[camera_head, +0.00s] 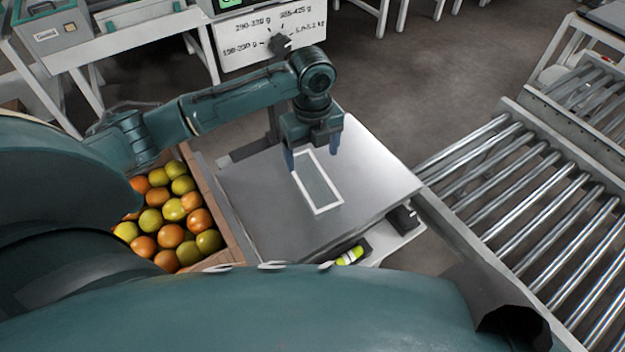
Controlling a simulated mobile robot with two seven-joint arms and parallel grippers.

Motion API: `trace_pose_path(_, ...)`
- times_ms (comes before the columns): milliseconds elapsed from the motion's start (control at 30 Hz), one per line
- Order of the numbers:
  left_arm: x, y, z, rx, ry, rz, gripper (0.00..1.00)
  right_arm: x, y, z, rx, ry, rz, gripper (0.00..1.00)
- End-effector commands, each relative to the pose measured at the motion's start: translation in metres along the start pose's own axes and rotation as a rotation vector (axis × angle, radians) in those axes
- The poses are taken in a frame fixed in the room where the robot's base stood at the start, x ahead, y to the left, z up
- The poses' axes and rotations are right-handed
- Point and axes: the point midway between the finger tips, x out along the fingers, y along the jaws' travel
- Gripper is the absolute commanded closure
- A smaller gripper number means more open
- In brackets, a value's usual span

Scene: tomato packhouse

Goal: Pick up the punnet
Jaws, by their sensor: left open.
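A white-edged rectangle (328,210) lies on the grey weighing plate (375,180), with a grey-green inside. It looks flat; I cannot tell whether it is a shallow punnet or an outline marked on the plate. No other punnet shows clearly. My left gripper (312,154) is open and points down over the far end of the rectangle. I cannot tell how high the fingertips are above the plate. My right gripper is not in view.
A crate (236,225) of orange and yellow-green tomatoes (171,236) stands left of the plate. A roller conveyor (530,190) runs at the right. A white sign with weights (270,38) is behind. A yellow-green object (350,256) lies by the plate's front edge.

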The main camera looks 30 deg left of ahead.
Motion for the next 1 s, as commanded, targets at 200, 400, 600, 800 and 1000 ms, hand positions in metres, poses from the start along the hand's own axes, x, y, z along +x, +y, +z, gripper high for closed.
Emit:
trace_pose_path(200, 0.042, -0.001, -0.001, -0.002, 0.002, -0.001, 0.20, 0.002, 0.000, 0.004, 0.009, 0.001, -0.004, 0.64)
trace_pose_path(400, 0.056, -0.001, 0.000, -0.001, 0.001, -0.002, 0.20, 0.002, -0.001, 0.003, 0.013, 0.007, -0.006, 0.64)
trace_pose_path(600, 0.084, -0.001, 0.002, -0.003, 0.001, 0.000, 0.20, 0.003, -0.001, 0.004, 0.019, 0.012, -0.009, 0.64)
trace_pose_path(800, 0.104, -0.001, 0.002, -0.001, -0.001, -0.002, 0.20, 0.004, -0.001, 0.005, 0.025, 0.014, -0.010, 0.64)
trace_pose_path(1000, 0.105, -0.002, 0.002, -0.001, -0.001, -0.003, 0.20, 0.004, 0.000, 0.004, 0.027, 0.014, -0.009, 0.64)
